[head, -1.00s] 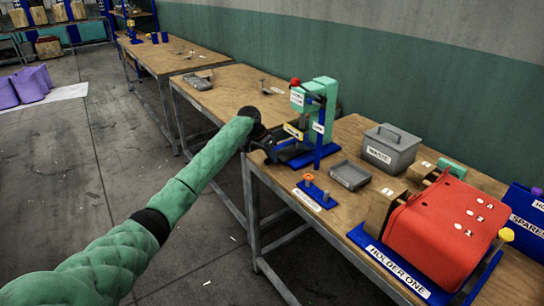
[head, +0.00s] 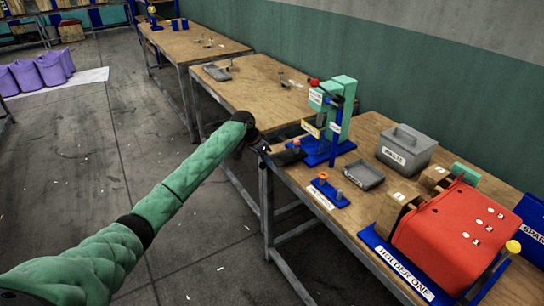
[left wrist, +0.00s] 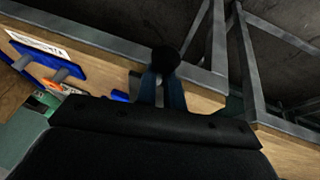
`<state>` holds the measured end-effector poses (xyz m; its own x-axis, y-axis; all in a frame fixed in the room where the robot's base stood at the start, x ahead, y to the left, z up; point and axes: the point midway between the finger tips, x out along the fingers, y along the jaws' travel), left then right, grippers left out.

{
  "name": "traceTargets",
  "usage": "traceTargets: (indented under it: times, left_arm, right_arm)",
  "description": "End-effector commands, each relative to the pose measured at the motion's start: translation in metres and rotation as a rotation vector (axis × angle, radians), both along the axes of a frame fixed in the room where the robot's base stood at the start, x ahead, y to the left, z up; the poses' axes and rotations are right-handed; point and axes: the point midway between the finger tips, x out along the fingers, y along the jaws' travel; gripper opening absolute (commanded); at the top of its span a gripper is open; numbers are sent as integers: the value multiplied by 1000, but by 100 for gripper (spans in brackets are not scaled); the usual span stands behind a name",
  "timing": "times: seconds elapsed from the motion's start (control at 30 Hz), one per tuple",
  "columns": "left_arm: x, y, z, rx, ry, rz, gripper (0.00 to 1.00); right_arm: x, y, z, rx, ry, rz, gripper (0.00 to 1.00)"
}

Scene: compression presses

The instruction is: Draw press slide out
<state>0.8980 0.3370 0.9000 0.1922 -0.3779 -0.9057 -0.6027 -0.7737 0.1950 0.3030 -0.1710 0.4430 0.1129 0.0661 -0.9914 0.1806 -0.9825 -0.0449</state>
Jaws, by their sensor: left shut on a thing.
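The press (head: 343,95) has a mint-green frame, a red knob on top and a blue base (head: 322,154), and stands near the table's front edge. Its dark slide (head: 288,157) sticks out of the base toward the left. My left gripper (head: 263,148) is at the slide's outer end, over the table edge. In the left wrist view its two blue-grey fingers (left wrist: 163,92) are shut on a round dark knob (left wrist: 165,61), which seems to be the slide's handle. The inner end of the slide is hard to see. My right gripper is not in view.
A small blue stand (head: 323,194) with orange and grey pegs, a grey tray (head: 361,175), a grey waste bin (head: 406,150) and a red holder (head: 450,235) stand to the right on the table (head: 300,180).

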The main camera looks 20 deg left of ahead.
Motion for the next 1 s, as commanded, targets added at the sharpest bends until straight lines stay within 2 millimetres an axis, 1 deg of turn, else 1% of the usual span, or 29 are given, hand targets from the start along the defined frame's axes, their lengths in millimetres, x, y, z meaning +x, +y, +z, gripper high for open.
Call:
traceTargets:
  times: [0.1, 0.37, 0.4, 0.47, 0.5, 0.53, 0.8, 0.93, 0.97, 1.0]
  left_arm:
    - [-3, 1, -2, 1, 4, -2, 0]
    - [-4, 1, -3, 2, 6, -2, 0]
    - [-4, 1, -3, 2, 6, -2, 16]
    - [-4, 1, -3, 2, 6, -2, 27]
    - [-4, 1, -3, 2, 6, -2, 35]
    - [-3, 1, -3, 1, 5, -2, 39]
    - [-3, 1, -1, 0, 2, -1, 39]
    - [-3, 4, 4, 1, 1, -1, 39]
    - [-4, 5, 6, 1, 1, -1, 39]
    - [-4, 7, 9, 1, 0, -1, 39]
  right_arm:
    - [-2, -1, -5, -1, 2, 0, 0]
    - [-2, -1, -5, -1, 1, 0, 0]
    - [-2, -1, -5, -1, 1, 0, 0]
    - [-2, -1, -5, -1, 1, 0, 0]
    - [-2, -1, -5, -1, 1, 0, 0]
    - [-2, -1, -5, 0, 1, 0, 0]
    - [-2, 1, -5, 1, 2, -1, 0]
    - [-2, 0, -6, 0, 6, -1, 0]
    - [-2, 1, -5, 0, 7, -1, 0]
    - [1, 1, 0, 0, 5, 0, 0]
